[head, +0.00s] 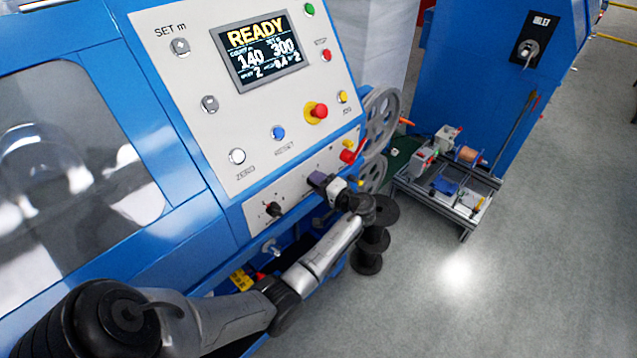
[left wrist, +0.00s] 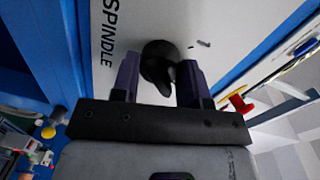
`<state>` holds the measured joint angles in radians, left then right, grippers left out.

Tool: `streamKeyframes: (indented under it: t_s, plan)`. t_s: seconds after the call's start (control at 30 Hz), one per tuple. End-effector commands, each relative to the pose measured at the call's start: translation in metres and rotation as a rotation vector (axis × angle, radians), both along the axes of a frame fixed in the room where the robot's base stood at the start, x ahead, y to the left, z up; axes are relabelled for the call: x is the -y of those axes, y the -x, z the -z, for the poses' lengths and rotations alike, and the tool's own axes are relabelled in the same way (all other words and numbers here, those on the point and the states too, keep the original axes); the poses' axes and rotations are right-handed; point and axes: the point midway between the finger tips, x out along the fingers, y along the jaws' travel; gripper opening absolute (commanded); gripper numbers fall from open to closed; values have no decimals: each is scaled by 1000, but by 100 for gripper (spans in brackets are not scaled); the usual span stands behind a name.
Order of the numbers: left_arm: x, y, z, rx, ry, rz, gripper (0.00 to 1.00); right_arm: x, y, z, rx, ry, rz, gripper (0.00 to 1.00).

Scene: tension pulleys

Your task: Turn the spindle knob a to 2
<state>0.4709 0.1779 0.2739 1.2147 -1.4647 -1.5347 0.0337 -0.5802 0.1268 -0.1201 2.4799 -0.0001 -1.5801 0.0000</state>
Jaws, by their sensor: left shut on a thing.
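The spindle knob (left wrist: 158,62) is a black pointer knob on the pale panel, with the printed word SPINDLE (left wrist: 108,35) beside it in the left wrist view. My left gripper (left wrist: 160,72) has its two dark fingers on either side of the knob and is shut on it. In the head view my left gripper (head: 323,182) is at the lower right of the control panel and hides the knob. The knob's scale marks are mostly hidden or too small to read. My right gripper is not in view.
The screen (head: 262,52) reads READY, with 140 and 300 below. Another black knob (head: 273,209) sits left of the gripper. A red stop button (head: 318,111), a red-tipped lever (head: 348,156), grey pulleys (head: 381,120) and black spools (head: 372,240) are near.

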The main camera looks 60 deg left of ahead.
Motion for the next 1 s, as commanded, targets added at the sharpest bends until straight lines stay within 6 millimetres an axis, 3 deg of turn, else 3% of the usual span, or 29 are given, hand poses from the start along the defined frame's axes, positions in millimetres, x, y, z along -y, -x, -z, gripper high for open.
streamKeyframes:
  t_s: [0.03, 0.07, 0.3, 0.67, 1.0]
  plan:
    - [0, 0, 0, -2, 1, 0, 17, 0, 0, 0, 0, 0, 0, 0]
    - [0, 0, 0, -2, 1, 0, 43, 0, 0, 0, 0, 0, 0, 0]
    - [0, 0, 0, -1, 1, 0, 66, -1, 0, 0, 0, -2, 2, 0]
    - [8, -2, 0, 0, 1, 1, 66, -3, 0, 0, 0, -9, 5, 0]
    - [67, -19, -4, 0, 3, 3, 66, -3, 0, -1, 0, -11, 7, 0]
